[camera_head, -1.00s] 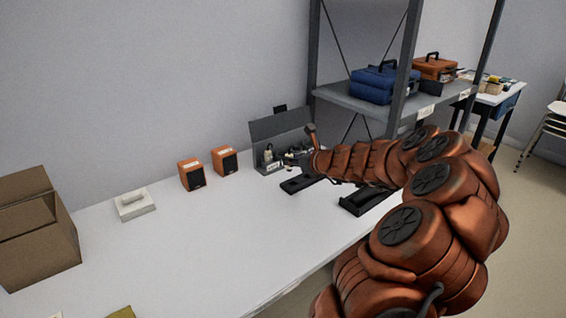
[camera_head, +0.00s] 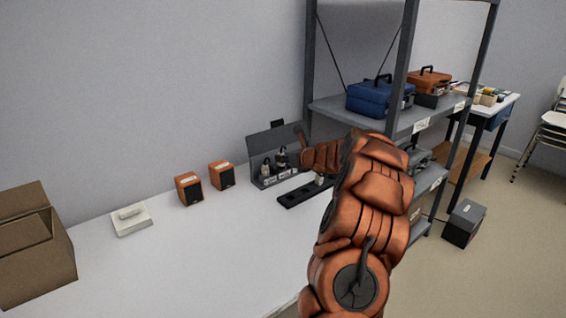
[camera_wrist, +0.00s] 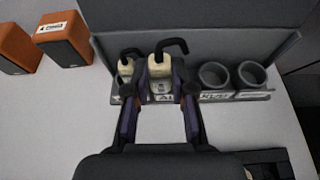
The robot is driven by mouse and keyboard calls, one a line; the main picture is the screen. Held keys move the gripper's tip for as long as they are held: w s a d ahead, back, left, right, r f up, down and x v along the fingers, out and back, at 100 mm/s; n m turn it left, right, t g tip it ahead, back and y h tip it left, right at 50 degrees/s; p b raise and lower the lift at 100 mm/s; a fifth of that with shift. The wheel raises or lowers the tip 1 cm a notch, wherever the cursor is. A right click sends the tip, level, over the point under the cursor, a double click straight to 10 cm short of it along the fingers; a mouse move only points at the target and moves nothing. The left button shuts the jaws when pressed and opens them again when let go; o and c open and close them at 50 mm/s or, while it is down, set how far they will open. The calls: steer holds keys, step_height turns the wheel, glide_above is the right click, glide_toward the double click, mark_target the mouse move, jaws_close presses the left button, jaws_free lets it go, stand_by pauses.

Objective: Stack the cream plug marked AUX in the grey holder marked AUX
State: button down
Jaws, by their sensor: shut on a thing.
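My gripper (camera_wrist: 161,88) is shut on a cream plug (camera_wrist: 159,66) with a bent black cable, held upright between the fingertips. The plug is at the second position from the left of the grey holder rack (camera_wrist: 250,42), where it hides the holder behind or below it. I cannot tell whether it is seated. The label below is partly covered; only a first letter like "A" shows. In the head view the held plug (camera_head: 281,158) is at the rack (camera_head: 275,139), beside my arm's end.
Another cream plug (camera_wrist: 126,67) stands in the leftmost holder. Two grey round holders (camera_wrist: 214,75) on the right are empty. Orange speakers (camera_wrist: 62,38) stand left of the rack. A black tray (camera_head: 293,197) with a pale plug (camera_head: 319,180) lies in front. The table's middle is clear.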

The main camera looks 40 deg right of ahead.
steer(key=shift+w+d+f, duration=0.15)
steer(key=shift+w+d, duration=0.6)
steer(key=shift+w, duration=0.35)
steer(key=shift+w+d+f, duration=0.1)
steer(key=shift+w, duration=0.3)
steer(key=shift+f, duration=1.7)
steer(key=shift+w+f, duration=0.1)
steer(key=shift+f, duration=0.25)
steer(key=c, duration=1)
jaws_free()
steer(key=shift+r, duration=0.1)
